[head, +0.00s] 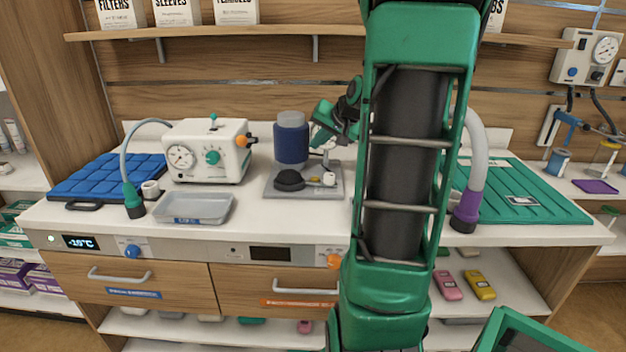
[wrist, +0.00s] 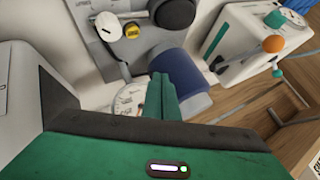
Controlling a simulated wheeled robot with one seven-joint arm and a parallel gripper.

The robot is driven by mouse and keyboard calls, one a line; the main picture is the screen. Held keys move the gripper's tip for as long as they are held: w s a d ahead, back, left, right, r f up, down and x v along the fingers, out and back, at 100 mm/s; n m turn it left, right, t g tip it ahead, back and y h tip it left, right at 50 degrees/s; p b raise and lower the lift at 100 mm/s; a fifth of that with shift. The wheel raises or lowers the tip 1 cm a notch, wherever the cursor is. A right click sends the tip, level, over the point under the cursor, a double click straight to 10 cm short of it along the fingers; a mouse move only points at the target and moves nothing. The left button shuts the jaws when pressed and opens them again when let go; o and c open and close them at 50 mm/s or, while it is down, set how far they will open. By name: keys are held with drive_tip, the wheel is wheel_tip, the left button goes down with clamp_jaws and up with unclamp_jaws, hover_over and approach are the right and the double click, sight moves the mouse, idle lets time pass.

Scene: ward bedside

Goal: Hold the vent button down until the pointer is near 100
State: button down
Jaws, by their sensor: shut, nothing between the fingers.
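A grey-based unit (head: 275,190) stands mid-counter with a blue cylinder (head: 291,145), a black dome (head: 289,180) and a small yellow button (head: 313,178) beside a white cap (head: 328,179). The yellow button, possibly the vent button, also shows in the wrist view (wrist: 132,31); I cannot read its label. A round white gauge (wrist: 128,98) is partly covered by my fingers in the wrist view, and its pointer cannot be read. My gripper (head: 318,136) is shut and empty, above the unit near the cylinder and gauge, apart from the yellow button. It also shows in the wrist view (wrist: 161,84).
A white box (head: 207,150) with its own gauge and teal knob stands left of the unit. A grey tray (head: 194,208), a blue padded mat (head: 105,178) and a green mat (head: 520,192) lie on the counter. My arm hides the counter right of the unit.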

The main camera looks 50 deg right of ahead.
sight(317, 179)
drive_tip(key=shift+f, duration=4.05)
drive_tip(key=shift+f, duration=0.1)
drive_tip(key=shift+s+f, duration=0.15)
drive_tip(key=shift+f, duration=0.15)
drive_tip(key=shift+f, duration=0.45)
drive_tip(key=shift+s+d+f, duration=0.1)
drive_tip(key=shift+s+d, duration=0.05)
idle(3.0)
